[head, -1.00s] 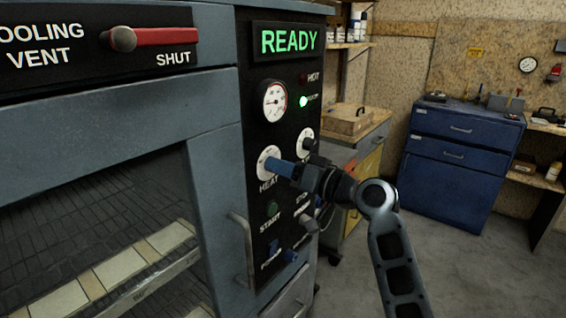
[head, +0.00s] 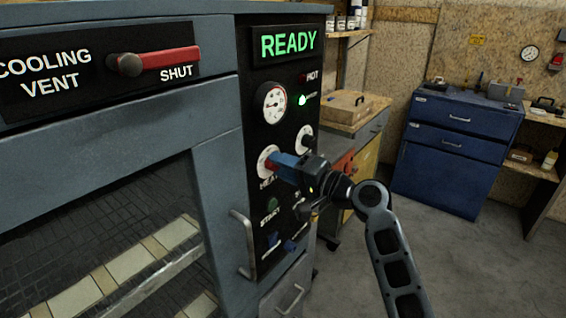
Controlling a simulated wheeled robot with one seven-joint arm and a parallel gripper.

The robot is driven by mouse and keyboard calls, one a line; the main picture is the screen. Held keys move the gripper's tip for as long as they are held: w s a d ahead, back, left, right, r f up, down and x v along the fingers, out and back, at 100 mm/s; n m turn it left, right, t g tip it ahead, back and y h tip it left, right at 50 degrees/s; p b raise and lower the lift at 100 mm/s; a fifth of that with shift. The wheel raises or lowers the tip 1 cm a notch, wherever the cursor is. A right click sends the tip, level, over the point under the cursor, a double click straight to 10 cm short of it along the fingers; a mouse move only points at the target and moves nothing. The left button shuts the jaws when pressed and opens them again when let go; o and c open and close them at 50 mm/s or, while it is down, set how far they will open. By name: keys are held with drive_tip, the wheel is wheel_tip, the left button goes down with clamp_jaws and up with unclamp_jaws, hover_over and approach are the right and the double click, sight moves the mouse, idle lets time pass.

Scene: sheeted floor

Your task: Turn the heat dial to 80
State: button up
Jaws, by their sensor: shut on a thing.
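The heat dial (head: 266,160) is a white round dial on the kiln's black control panel (head: 257,218), above the START button. My gripper (head: 278,166) reaches it from the right and is shut on the dial's knob. The gripper's blue fingers and dark body cover the knob and part of the dial face. The dial's numbers and pointer are too small and too covered to read. The HEAT label below is partly hidden.
A lit READY sign (head: 288,42), a round gauge (head: 270,101) and a second white dial (head: 306,138) share the panel. A red vent lever (head: 160,62) points at SHUT. A door handle (head: 243,245) sticks out below left. Open floor lies right, before a blue cabinet (head: 455,150).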

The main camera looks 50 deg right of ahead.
drive_tip(key=shift+f, duration=0.1)
idle(0.3)
drive_tip(key=o, duration=1)
drive_tip(key=shift+o, duration=0.2)
drive_tip(key=s+b, duration=0.2)
drive_tip(key=s, duration=0.6)
drive_tip(key=shift+d, duration=0.15)
drive_tip(key=shift+w, duration=0.1)
